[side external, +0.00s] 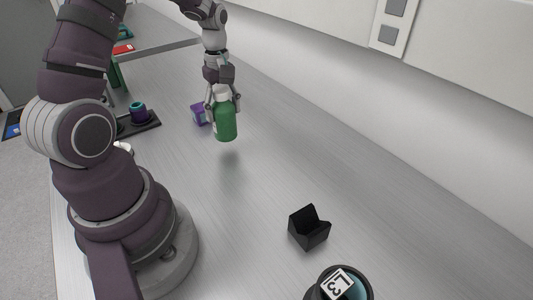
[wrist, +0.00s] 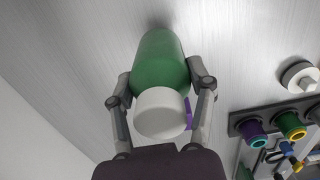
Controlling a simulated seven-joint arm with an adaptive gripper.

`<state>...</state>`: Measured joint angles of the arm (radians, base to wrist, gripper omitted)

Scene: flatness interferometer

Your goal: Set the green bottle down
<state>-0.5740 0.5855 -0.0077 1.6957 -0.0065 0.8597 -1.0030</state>
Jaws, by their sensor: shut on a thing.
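The green bottle (side external: 225,122) has a white cap and hangs upright in my gripper (side external: 222,101). It is held above the grey bench, with a soft shadow on the bench below it and a gap between. In the wrist view, the green bottle (wrist: 160,62) and its white cap (wrist: 160,113) are between the two fingers of my gripper (wrist: 161,92). The fingers are shut on the bottle near its shoulder.
A purple block (side external: 199,114) stands just behind the bottle. A dark tray (side external: 138,124) with colored rings is to the left. A black V-shaped holder (side external: 309,228) and a round part labelled L3 (side external: 338,284) are nearer the camera. The bench (side external: 255,190) between is clear.

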